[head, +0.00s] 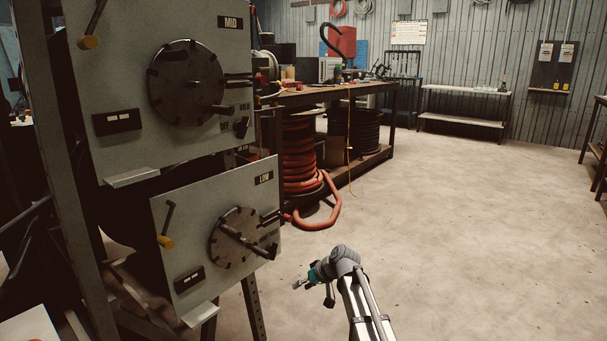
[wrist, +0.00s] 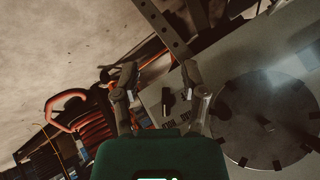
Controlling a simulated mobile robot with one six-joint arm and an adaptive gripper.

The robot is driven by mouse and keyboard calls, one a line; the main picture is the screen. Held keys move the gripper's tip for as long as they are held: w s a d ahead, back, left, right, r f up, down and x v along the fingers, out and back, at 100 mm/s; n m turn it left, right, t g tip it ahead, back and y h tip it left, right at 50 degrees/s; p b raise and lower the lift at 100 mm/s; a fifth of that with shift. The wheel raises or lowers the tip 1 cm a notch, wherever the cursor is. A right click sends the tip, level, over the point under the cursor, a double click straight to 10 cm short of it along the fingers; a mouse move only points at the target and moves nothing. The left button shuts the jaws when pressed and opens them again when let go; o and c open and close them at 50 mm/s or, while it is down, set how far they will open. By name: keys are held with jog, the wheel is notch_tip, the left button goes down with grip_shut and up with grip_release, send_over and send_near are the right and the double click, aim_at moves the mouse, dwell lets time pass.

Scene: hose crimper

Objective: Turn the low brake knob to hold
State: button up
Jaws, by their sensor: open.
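The low panel (head: 190,215) is a grey plate with a LOW label (head: 263,178) at its top right. Its brake knob (head: 271,250) is a small dark knob near the right edge, beside the crank disc (head: 228,222). My gripper (head: 298,285) is to the right of the panel and points left toward it. In the wrist view my gripper (wrist: 158,72) is open and empty, and a small dark knob (wrist: 167,98) shows between its fingers, with apparent clearance on both sides.
The low disc (wrist: 265,125) with its crank handle (head: 245,243) lies close beside the knob. A lever (head: 168,220) is at the panel's left. The MID panel (head: 130,75) is above. A red hose reel (head: 300,160) stands behind. Open floor (head: 450,230) lies to the right.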

jog(key=s+d+r+m+g+h+p, duration=0.2)
jog(key=s+d+h+p, duration=0.2)
jog(key=s+d, duration=0.7)
jog(key=s+d+r+m+g+h+p, duration=0.15)
jog(key=s+d+m+h+p, duration=0.35)
jog(key=s, duration=1)
notch_tip(320, 180, up, 38)
jog(key=d+n+y+p, duration=0.1)
jog(key=n+p, duration=0.1)
jog(key=p, duration=3.4)
jog(key=shift+w, duration=0.4)
jog(key=shift+s+f, duration=0.1)
jog(key=shift+f, duration=0.05)
